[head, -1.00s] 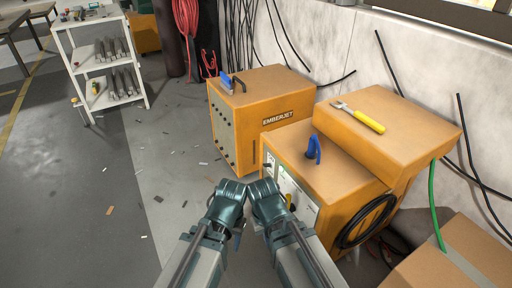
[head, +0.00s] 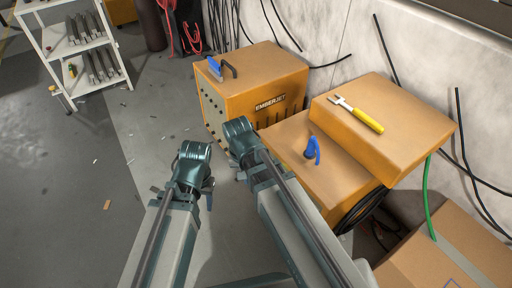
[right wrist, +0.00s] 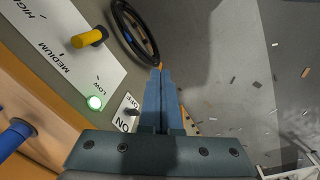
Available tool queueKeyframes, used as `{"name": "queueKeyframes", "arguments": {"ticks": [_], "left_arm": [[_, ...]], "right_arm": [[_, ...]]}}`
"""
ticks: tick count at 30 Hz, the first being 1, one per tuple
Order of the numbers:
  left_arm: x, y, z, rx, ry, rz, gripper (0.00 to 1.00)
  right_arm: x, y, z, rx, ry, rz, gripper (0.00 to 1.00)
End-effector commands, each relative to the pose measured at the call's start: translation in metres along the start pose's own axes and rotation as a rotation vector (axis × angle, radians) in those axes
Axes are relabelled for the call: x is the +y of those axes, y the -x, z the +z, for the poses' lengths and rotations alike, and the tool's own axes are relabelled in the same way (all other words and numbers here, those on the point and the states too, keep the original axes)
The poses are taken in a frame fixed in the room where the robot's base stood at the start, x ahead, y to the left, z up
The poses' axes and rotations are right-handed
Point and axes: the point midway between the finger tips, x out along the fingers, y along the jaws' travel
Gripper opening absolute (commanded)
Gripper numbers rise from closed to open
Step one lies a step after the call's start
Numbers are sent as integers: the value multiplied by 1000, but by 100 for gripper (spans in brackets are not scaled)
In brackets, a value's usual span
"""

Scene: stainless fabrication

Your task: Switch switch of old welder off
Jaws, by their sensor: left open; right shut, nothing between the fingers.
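The front orange welder (head: 290,142) has its front panel hidden by my right arm in the head view. The right wrist view shows that panel (right wrist: 78,60) close up, with a yellow knob (right wrist: 88,38), a lit green lamp (right wrist: 95,102) and a small dark toggle switch (right wrist: 132,112) on an ON/OFF plate. My right gripper (right wrist: 162,75) is shut and empty, its blue fingers right beside the switch; I cannot tell whether they touch it. In the head view my right gripper (head: 241,176) is mostly hidden by its wrist. My left gripper (head: 182,192) is open and empty, left of the welders.
A second orange welder marked EMBERJET (head: 255,82) stands behind. A yellow-handled tool (head: 358,114) lies on the raised orange box. A blue clamp (head: 312,150) is on the front welder. A cardboard box (head: 450,255) stands at right, a white shelf (head: 65,50) at left. Floor at left is mostly clear.

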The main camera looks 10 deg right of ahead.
Motion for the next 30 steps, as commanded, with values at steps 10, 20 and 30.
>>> {"name": "queueKeyframes", "arguments": {"ticks": [10,20,30], "left_arm": [[-7,76,5,-1,5,2,50],[-10,110,7,-2,8,4,50],[-10,111,7,-2,8,4,50]], "right_arm": [[28,72,-60,4,-523,-21,0],[52,105,-95,3,-891,-37,0],[54,105,-98,3,-932,-39,0]]}}
